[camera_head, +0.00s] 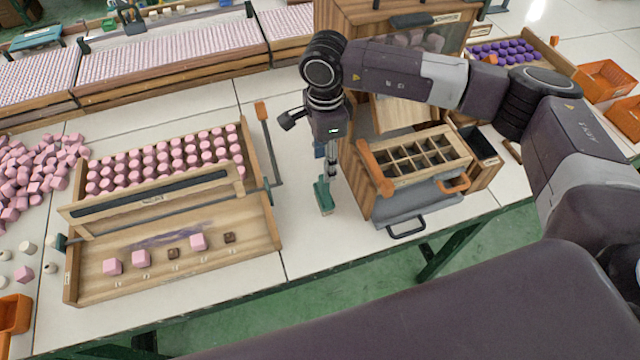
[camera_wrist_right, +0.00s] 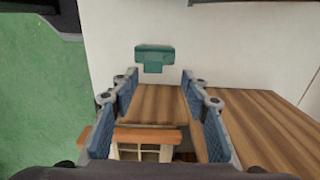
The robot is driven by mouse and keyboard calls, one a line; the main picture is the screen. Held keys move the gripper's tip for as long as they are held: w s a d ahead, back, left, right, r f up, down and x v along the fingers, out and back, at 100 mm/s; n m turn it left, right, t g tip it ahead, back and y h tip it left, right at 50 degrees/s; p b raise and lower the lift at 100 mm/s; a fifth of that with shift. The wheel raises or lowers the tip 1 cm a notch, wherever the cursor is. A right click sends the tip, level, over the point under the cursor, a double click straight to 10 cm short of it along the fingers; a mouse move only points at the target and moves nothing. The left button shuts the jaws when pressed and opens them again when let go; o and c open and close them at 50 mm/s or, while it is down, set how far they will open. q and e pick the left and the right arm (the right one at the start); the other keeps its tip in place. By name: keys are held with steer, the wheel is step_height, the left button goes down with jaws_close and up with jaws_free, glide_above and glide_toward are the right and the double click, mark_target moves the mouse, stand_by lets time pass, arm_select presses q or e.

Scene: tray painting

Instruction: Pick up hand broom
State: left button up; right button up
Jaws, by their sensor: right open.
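A small green item, which looks like the hand broom (camera_head: 323,197), is on the white table just left of the wooden cabinet. In the right wrist view the green hand broom (camera_wrist_right: 155,56) shows beyond the fingertips, against the white table. My right gripper (camera_head: 327,165) points down above it in the head view. In the right wrist view my right gripper (camera_wrist_right: 160,78) has its two blue-padded fingers spread apart. I see nothing held between them; wooden surfaces show in the gap. Whether the fingers touch the broom cannot be told. My left gripper is not in view.
The wooden cabinet (camera_head: 357,187) stands close on the right, with a compartment tray (camera_head: 455,143) and orange handles. A wooden tray (camera_head: 180,270) with pink pieces lies left, with a crank lever beside it. Clear white table (camera_head: 300,250) lies around the broom.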

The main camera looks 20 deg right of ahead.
mark_target(324, 192)
steer(key=shift+s+f+p, duration=0.35)
steer(key=shift+s+f, duration=0.35)
step_height(324, 192, down, 2)
steer(key=shift+a+f+p, duration=0.1)
steer(key=shift+p, duration=0.7)
step_height(324, 192, down, 3)
steer(key=shift+w+r+p, duration=0.15)
steer(key=shift+r+p, duration=0.05)
steer(key=shift+p, duration=0.15)
steer(key=shift+f, duration=0.3)
steer(key=c, duration=0.8)
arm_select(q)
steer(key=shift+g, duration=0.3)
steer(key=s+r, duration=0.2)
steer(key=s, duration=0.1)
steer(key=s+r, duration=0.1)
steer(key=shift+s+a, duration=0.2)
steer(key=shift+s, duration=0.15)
arm_select(e)
jaws_close()
